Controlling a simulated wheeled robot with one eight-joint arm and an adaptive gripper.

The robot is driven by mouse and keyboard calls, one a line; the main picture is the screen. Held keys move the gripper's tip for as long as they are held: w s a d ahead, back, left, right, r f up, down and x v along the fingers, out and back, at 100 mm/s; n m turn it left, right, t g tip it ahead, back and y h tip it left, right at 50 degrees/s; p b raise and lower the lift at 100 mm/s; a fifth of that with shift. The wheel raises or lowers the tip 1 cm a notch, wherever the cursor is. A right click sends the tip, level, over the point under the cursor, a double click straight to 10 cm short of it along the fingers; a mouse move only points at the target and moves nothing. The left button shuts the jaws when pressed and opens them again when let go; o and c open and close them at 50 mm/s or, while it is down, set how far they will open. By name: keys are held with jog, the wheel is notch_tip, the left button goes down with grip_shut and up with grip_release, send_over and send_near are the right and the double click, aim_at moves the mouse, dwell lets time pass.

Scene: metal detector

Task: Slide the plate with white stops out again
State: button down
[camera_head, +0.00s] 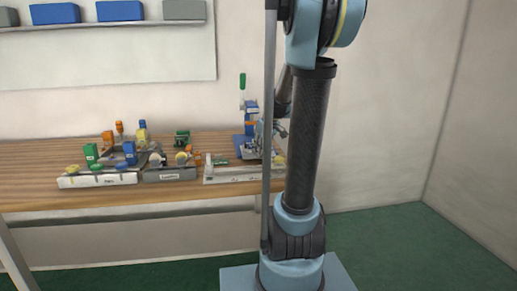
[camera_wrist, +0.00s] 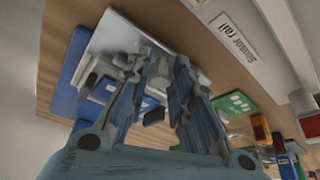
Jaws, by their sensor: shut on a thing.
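My gripper (camera_wrist: 160,72) points at the blue fixture (camera_wrist: 68,92) on the wooden bench. Its fingers are shut on a small grey part (camera_wrist: 157,82), mostly hidden between them. A pale grey plate (camera_wrist: 112,38) lies on the fixture behind and left of the fingers; I cannot tell its white stops apart, nor whether the held part belongs to it. In the head view the blue fixture (camera_head: 241,147) stands at the bench's right, and my gripper (camera_head: 263,143) is at its right side, partly behind my arm.
The white "Sensor rail" tray (camera_wrist: 232,38) lies close to the fixture. A green part with white dots (camera_wrist: 234,105) is right of my fingers. A green-handled upright clamp (camera_head: 242,83) rises by the fixture.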

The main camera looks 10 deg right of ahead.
jog(key=shift+s, duration=0.3)
jog(key=c, duration=1.7)
grip_release()
jog(key=v, duration=1.2)
